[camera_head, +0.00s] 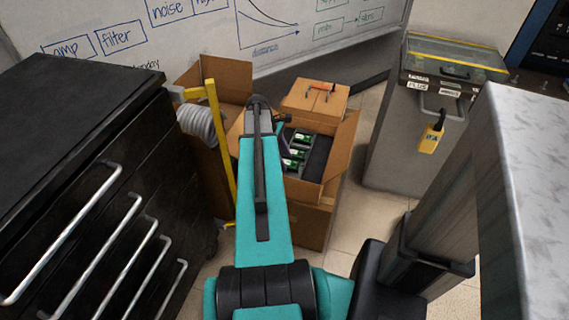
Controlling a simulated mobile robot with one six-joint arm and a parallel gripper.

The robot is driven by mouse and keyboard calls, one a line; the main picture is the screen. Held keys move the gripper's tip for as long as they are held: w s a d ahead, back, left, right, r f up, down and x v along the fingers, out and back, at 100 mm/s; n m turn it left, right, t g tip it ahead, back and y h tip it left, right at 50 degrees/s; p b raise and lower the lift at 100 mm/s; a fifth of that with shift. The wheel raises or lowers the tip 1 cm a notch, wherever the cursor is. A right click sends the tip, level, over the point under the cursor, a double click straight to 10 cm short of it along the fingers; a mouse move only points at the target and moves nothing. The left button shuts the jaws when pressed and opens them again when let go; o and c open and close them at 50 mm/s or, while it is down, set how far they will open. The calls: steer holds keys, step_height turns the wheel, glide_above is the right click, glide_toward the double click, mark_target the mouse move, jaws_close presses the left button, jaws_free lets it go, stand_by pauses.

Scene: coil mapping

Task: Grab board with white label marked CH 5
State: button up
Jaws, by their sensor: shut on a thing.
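Several green boards (293,153) with white labels sit in an open cardboard box (341,150) in the middle of the head view. The label writing is too small to read, so I cannot tell which board is CH 5. My teal arm reaches over the box's left side. The dark end of my gripper (284,138) shows partly behind the arm, at the left of the boards. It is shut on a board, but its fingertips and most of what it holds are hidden.
A closed cardboard box with an orange handle (320,87) sits behind. A black drawer cabinet (80,130) stands left, with a yellow post and grey hose (198,124) beside it. A grey case with a yellow padlock (432,137) and a pale countertop (530,160) are right.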

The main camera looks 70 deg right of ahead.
steer(key=shift+r, duration=2.95)
steer(key=shift+r, duration=0.1)
